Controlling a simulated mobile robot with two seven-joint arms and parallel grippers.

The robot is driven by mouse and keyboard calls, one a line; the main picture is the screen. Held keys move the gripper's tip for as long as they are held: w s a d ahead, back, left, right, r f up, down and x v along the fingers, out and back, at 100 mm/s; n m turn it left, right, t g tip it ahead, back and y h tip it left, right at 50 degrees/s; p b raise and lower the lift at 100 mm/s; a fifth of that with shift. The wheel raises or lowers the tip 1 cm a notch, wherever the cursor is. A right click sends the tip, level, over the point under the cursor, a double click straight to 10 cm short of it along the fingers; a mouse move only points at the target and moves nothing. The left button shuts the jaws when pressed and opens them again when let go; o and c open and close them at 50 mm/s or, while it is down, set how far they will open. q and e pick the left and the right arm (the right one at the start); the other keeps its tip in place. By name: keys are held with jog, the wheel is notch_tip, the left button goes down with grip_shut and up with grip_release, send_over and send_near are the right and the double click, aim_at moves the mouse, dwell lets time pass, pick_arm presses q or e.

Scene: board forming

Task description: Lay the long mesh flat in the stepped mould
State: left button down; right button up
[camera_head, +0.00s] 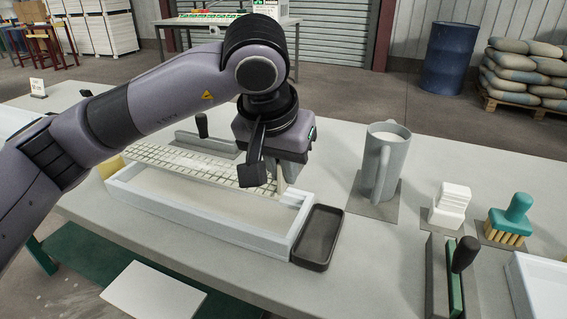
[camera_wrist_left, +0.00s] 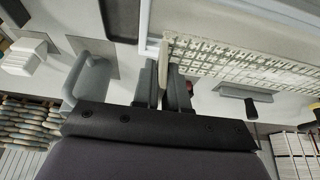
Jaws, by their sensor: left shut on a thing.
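The long mesh (camera_head: 185,164) is a pale grid strip. In the head view it slants along the far side of the stepped mould (camera_head: 190,226), a white long tray with a pale inner floor. My left gripper (camera_head: 283,180) is at the mesh's right end, near the mould's far right corner. In the left wrist view the gripper (camera_wrist_left: 163,92) is shut on an upright pale tab at the end of the mesh (camera_wrist_left: 240,62). The mesh overlaps the mould's edge there; its height above the mould is hard to tell. My right gripper is not in view.
A dark tray (camera_head: 320,238) sits against the mould's right end. A grey jug (camera_head: 378,165), a white block (camera_head: 450,205) and a teal brush (camera_head: 512,215) stand to the right. A black-handled tool (camera_head: 203,126) lies behind the mesh; another (camera_head: 464,256) is at front right.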

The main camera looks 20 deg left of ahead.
aim_at(284, 190)
pick_arm(q)
notch_tip(284, 190, down, 2)
jog(key=shift+f+b, duration=0.15)
jog(key=shift+b, duration=0.55)
notch_tip(284, 190, down, 3)
jog(key=b, duration=0.3)
jog(key=shift+f, duration=0.15)
jog(key=c, duration=0.8)
grip_release()
jog(key=shift+p+v, duration=0.45)
jog(key=shift+v, duration=3.2)
